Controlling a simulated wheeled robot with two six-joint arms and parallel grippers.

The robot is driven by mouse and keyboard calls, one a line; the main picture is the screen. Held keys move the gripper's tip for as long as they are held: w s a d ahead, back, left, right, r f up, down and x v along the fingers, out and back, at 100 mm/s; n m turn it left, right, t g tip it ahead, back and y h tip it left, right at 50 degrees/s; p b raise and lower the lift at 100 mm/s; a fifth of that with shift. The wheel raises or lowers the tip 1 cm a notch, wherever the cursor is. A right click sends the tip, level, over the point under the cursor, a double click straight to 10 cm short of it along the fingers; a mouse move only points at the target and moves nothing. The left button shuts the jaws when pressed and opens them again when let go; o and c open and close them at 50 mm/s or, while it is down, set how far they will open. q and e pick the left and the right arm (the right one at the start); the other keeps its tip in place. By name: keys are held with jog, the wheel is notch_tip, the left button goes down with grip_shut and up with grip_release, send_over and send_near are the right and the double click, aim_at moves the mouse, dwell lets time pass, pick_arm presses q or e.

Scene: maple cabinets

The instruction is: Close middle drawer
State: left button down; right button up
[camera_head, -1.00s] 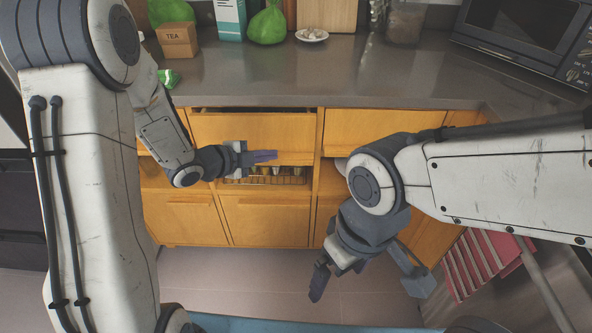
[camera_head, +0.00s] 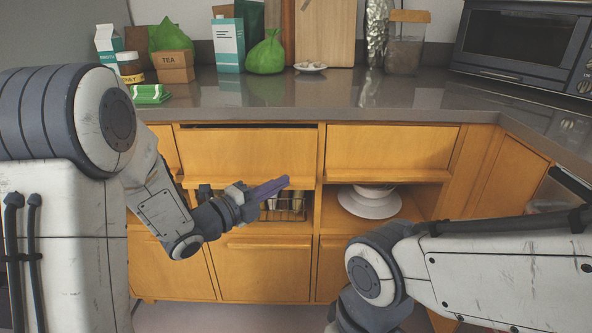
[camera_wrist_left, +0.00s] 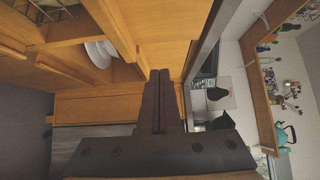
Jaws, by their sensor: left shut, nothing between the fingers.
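The middle drawer (camera_head: 248,152) is the wooden front under the counter, between two other fronts. A dark gap shows along its top edge, so it looks slightly open. My left gripper (camera_head: 286,181) is shut and empty. Its fingers point right and overlap the drawer's lower edge in the head view; I cannot tell whether they touch it. In the left wrist view the shut fingers (camera_wrist_left: 160,80) reach toward the wooden fronts. My right arm enters from the right in the head view, with its gripper below the frame.
Below the drawer is an open shelf with a wire rack (camera_head: 285,207). White plates (camera_head: 370,204) sit in the open shelf to the right. The counter (camera_head: 300,92) above holds a tea box (camera_head: 174,67), a green bag (camera_head: 267,53) and a microwave (camera_head: 525,45).

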aim_at(309, 161)
pick_arm(q)
jog(key=x, duration=0.2)
jog(key=a+x, duration=0.1)
jog(key=x, duration=0.2)
jog(key=w+x, duration=0.1)
jog(key=x, duration=0.1)
jog(key=shift+w+f+b, duration=0.1)
jog(key=shift+w+b, duration=0.2)
jog(key=shift+b, duration=0.1)
jog(key=shift+w+a, duration=0.1)
jog(key=shift+w, duration=0.6)
